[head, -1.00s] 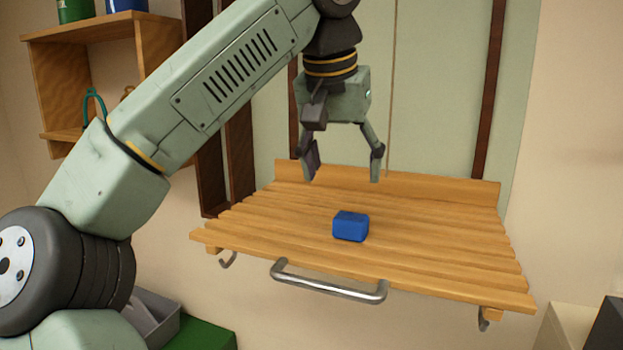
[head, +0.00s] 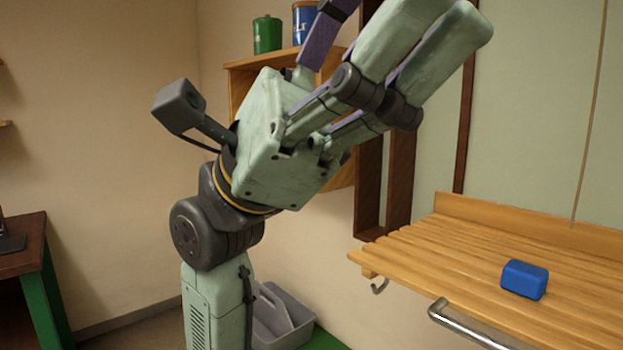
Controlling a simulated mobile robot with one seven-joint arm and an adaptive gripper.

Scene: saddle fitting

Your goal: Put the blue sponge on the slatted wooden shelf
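The blue sponge (head: 524,279) is a small rounded block resting flat on the slats of the wooden shelf (head: 440,262), at the right of the head view. It stands free, with nothing touching it. My gripper (head: 392,25) is large and close to the camera at top centre, up and to the left of the shelf, well apart from the sponge. Its pale green fingers with purple inner sides point up and right. They look spread, and no object shows between them. Part of one finger runs out of the picture at the top.
A metal bar handle (head: 470,328) and a hook (head: 379,286) are at the shelf's front edge. Behind my arm a wall shelf (head: 240,86) carries a green canister (head: 267,35) and a blue one (head: 304,22). A grey caddy (head: 285,318) is below. A table (head: 25,248) stands left.

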